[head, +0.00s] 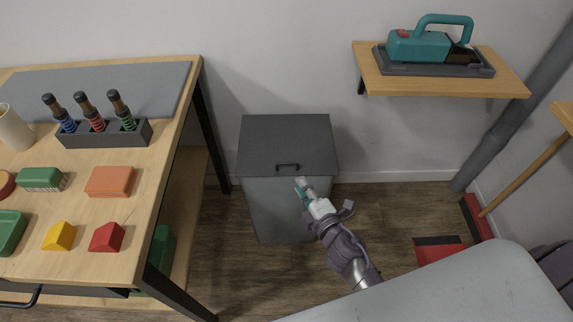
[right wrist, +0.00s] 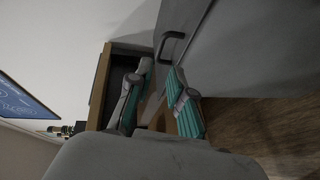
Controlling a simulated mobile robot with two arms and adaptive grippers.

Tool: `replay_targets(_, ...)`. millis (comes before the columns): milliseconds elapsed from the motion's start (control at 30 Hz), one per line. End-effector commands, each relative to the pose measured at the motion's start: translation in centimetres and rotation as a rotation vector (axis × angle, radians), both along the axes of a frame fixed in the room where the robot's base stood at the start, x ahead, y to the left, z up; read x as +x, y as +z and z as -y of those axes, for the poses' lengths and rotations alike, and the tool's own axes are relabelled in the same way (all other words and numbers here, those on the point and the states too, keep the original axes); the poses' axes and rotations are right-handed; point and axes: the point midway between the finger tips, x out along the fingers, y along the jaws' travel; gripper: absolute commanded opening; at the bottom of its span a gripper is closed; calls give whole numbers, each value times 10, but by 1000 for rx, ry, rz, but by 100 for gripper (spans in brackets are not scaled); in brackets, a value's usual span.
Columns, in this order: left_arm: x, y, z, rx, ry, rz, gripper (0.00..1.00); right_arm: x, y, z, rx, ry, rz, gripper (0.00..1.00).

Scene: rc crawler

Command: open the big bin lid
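The big grey bin (head: 278,213) stands on the floor against the wall, right of the workbench. Its dark lid (head: 287,139) is down flat on top, with a black bar handle (head: 288,167) near the front edge. My right gripper (head: 302,187) is just in front of the lid's front edge, close to the handle. In the right wrist view the handle (right wrist: 173,46) shows beyond the fingertips, apart from them. The two teal-padded fingers of my right gripper (right wrist: 160,78) are spread with nothing between them. My left gripper is not in view.
A wooden workbench (head: 134,190) with coloured blocks and a rack of screwdrivers is at left. A wall shelf (head: 440,87) with a teal power tool is at upper right. A red dustpan (head: 440,250) lies on the floor at right.

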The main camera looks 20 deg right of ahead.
Motion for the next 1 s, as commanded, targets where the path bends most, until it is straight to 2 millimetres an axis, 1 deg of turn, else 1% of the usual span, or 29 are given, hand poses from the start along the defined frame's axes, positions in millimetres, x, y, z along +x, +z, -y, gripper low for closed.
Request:
replay_targets(33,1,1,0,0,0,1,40,12,-1,-1,-1,0,3,20)
replay_targets(100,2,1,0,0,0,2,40,28,-4,-3,0,1,3,20)
replay_targets(300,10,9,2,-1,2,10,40,69,-12,-8,3,-1,1,20)
replay_targets(400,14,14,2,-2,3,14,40,85,-15,-10,3,-1,1,20)
replay_targets(500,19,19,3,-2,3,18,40,97,-18,-12,3,-1,0,20)
replay_targets(667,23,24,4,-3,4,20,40,106,-19,-13,3,0,-1,20)
replay_targets(933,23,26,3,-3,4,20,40,107,-19,-13,4,0,-2,20)
replay_targets(967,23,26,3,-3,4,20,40,107,-19,-13,4,0,-2,19)
replay_targets(1000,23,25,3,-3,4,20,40,107,-19,-13,4,0,-2,12)
